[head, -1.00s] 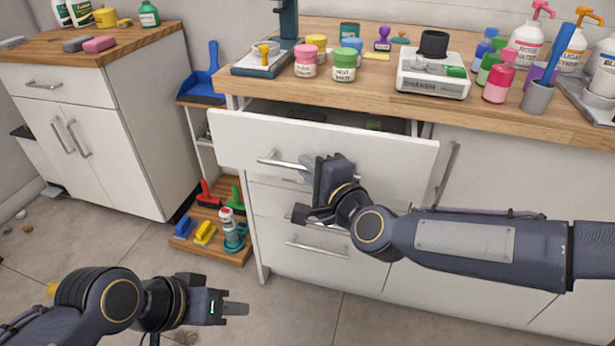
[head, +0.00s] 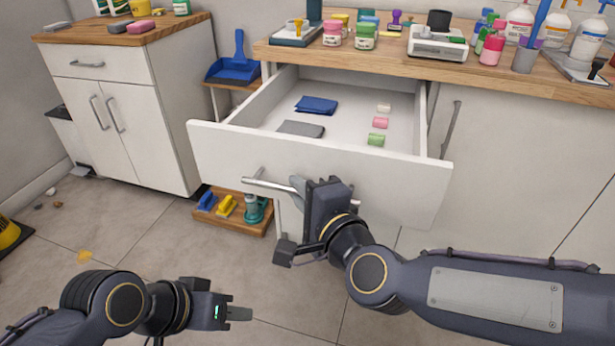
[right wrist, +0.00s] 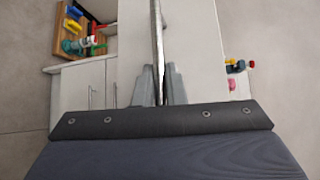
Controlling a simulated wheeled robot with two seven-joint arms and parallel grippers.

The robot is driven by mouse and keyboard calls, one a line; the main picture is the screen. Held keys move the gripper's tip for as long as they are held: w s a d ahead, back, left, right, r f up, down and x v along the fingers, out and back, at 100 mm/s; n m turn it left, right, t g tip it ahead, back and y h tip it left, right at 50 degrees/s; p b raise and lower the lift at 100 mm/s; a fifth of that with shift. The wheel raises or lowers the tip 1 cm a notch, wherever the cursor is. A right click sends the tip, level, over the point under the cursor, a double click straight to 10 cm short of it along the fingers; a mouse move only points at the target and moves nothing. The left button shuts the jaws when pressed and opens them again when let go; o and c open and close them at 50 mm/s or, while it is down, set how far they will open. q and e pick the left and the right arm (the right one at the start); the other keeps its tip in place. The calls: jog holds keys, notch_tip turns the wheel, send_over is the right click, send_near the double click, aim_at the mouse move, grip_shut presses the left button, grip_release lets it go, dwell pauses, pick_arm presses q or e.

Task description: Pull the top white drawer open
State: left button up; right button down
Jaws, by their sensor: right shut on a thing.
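The top white drawer (head: 410,182) stands far out from the counter in the head view, with its inside showing. Its metal bar handle (head: 268,184) runs across the front. My right gripper (head: 298,190) is shut on this handle. In the right wrist view the handle (right wrist: 158,45) passes between the two fingers of my right gripper (right wrist: 158,88). My left gripper (head: 238,313) is low at the front left, away from the drawer and empty-looking; its finger gap cannot be made out.
Inside the drawer lie a blue cloth (head: 317,105), a grey cloth (head: 300,129) and small pink (head: 380,122), green (head: 376,140) and pale blocks. The wooden counter (head: 390,60) holds jars and bottles. A low shelf (head: 232,222) and a white cabinet (head: 140,125) stand left.

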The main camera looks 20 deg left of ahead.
jog(key=shift+s+a, duration=0.1)
jog(key=shift+s, duration=1.55)
jog(key=c, duration=1.5)
grip_release()
jog(key=p+v, duration=0.1)
jog(key=v, duration=0.6)
jog(key=shift+s+d+p, duration=0.25)
jog(key=shift+d+p, duration=0.05)
